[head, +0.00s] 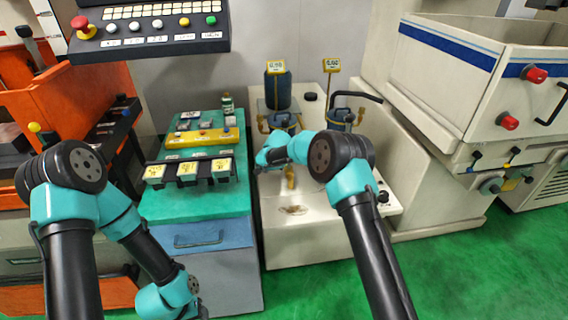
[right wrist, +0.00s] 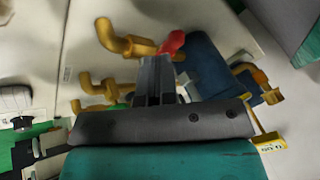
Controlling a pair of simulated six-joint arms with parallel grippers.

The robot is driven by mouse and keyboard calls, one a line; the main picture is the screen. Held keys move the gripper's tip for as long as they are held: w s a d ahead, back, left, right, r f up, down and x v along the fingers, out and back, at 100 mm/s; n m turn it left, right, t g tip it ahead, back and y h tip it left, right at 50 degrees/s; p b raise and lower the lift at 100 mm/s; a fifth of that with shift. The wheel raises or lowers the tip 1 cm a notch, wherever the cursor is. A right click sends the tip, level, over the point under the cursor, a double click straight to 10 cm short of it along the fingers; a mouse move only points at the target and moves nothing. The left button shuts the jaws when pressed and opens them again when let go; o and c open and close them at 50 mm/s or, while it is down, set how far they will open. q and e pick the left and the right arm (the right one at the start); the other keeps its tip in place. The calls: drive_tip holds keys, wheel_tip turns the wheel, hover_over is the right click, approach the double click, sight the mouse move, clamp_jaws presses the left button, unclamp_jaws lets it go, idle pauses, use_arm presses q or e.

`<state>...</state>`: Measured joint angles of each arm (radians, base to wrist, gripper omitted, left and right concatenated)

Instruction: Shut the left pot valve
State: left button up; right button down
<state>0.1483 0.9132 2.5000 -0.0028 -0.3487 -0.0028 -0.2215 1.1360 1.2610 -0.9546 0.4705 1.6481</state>
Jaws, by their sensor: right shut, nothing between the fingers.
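The left pot (head: 279,92) is a dark blue cylinder under a yellow-edged sign, with brass fittings below it. The right pot (head: 340,118) stands beside it, also tagged. In the right wrist view, a brass tap (right wrist: 122,42) has a red handle (right wrist: 172,42) just beyond my right fingertips. My right gripper (right wrist: 156,62) is shut and empty, very close to that handle; I cannot tell whether they touch. A blue pot body (right wrist: 208,68) is right of the fingers. In the head view my right wrist covers the front of the pots. My left gripper is out of view.
A control panel (head: 150,28) hangs upper left. A cream machine (head: 480,80) with red knobs is on the right. Another brass tap (right wrist: 92,84) is left of my fingers.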

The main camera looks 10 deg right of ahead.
drive_tip(key=s+a+r, duration=0.2)
drive_tip(key=s+r, duration=0.1)
drive_tip(key=r, duration=0.5)
drive_tip(key=shift+s+a+r, duration=0.15)
drive_tip(key=shift+s+a, duration=0.2)
drive_tip(key=s+d+f+n+g+y, duration=0.2)
drive_tip(key=s+d+f, duration=0.2)
drive_tip(key=s+f, duration=0.5)
drive_tip(key=s+d+f+n+g+y, duration=0.1)
drive_tip(key=s+d+f+n+g, duration=0.1)
drive_tip(key=s+d+f, duration=0.75)
drive_tip(key=s, duration=0.8)
drive_tip(key=s+d+f+n, duration=0.1)
drive_tip(key=s+d+f, duration=0.1)
drive_tip(key=s, duration=0.8)
drive_tip(key=s+d+f+n+g, duration=0.1)
drive_tip(key=s+f, duration=0.3)
drive_tip(key=s, duration=0.6)
drive_tip(key=shift+s+d, duration=0.2)
drive_tip(key=shift+d, duration=0.65)
